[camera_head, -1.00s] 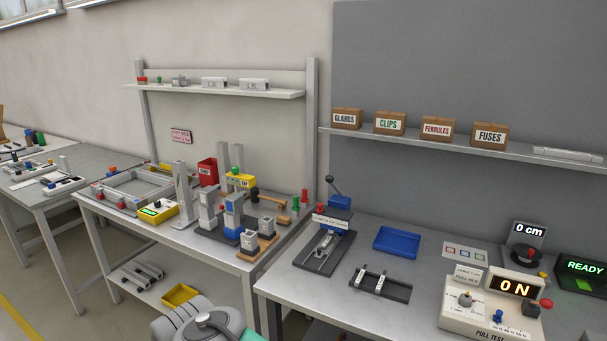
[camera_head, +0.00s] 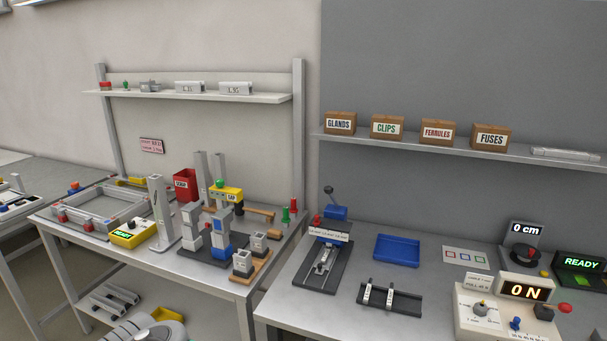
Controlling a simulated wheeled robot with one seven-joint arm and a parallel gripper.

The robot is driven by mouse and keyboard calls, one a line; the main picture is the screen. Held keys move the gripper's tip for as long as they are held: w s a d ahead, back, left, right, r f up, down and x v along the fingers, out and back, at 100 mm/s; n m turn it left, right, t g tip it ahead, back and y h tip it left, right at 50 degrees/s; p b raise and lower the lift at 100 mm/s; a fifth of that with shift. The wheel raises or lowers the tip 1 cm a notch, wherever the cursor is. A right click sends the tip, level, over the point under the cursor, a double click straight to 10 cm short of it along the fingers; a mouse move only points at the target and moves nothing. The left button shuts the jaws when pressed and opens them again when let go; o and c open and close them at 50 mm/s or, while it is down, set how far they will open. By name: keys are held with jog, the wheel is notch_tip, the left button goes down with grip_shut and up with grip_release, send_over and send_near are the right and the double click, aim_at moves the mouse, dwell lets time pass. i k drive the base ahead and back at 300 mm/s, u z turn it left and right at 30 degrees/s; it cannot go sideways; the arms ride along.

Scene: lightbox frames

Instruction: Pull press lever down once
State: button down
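A small press (camera_head: 322,258) with a black base and a blue head stands at the left end of the right-hand bench. Its lever (camera_head: 331,197) rises from the blue head and leans up to the left, ending in a dark ball knob. A red knob sits beside the head, and a white label strip crosses the front. A second fixture (camera_head: 221,225) with grey posts, a blue block and a yellow cap stands on the middle bench. My gripper is not in view, so its state and distance from the lever cannot be seen.
A blue tray (camera_head: 397,250), a black rack (camera_head: 390,297) and a pull tester (camera_head: 508,312) reading 0 N share the right bench (camera_head: 300,311). A wooden-handled hammer (camera_head: 256,212) lies on the middle bench. A shelf (camera_head: 410,145) with labelled boxes hangs above.

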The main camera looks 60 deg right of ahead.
aim_at(328, 191)
jog(key=z, duration=0.15)
jog(key=i, duration=0.8)
jog(key=z, duration=1.2)
jog(key=i, duration=0.65)
jog(key=z, duration=0.75)
